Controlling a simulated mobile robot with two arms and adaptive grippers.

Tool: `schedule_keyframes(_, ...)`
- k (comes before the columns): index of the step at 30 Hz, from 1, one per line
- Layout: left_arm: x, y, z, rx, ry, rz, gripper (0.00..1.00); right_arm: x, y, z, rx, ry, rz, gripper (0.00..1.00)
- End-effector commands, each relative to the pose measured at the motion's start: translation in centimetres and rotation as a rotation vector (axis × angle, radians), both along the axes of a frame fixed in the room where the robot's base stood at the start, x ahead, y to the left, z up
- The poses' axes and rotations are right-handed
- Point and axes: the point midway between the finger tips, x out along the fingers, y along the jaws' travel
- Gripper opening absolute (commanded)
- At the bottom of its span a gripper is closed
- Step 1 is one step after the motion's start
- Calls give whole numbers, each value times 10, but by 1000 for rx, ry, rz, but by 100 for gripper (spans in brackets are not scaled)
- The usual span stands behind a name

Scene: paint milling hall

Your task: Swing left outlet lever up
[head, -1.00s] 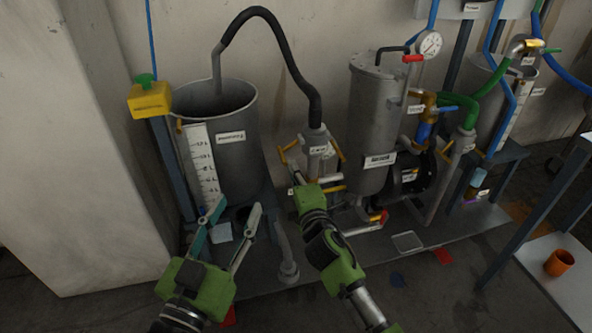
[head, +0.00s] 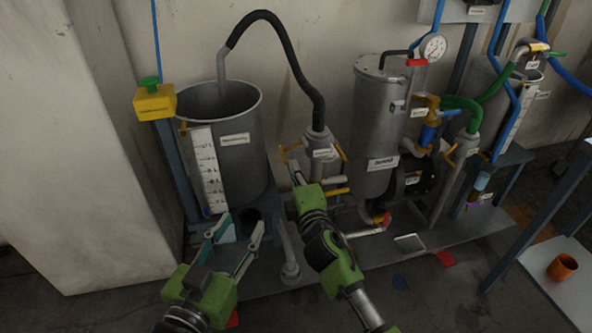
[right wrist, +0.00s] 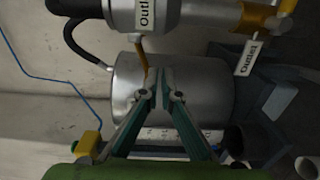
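The outlet valve body (head: 320,148) stands below the black hose, with a label and a yellow lever (head: 291,149) on its left. A second yellow lever (head: 341,151) is on its right. My right gripper (head: 296,170) is just below the left lever. In the right wrist view its fingertips (right wrist: 158,75) are almost together. The yellow lever (right wrist: 144,62) hangs beside the left fingertip under an "Outlet" label (right wrist: 145,12); whether they touch is unclear. I see nothing clasped. My left gripper (head: 238,226) is open and empty in front of the grey tank.
The open grey tank (head: 245,165) with a scale stands at the left. A closed grey vessel (head: 376,125) stands right of the valve. Pipes crowd the area below. An orange cup (head: 562,267) sits on a table at the far right.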

Motion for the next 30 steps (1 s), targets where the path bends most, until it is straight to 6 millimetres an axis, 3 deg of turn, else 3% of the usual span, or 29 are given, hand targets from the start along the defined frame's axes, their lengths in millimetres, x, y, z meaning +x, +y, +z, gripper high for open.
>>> schedule_keyframes(1, -1, 1, -3, 4, 14, 1, 40, -5, 11, -1, 1, 2, 19, 0)
schedule_keyframes(3, -1, 1, -6, 8, 30, 2, 40, -5, 12, 0, 2, 3, 19, 0)
schedule_keyframes(20, -2, 2, -11, 15, 58, 4, 40, -4, 9, 4, 1, -1, 11, 0)
schedule_keyframes(30, -7, 8, -35, 42, 168, 14, 40, -4, 10, 11, 1, -2, 9, 0)
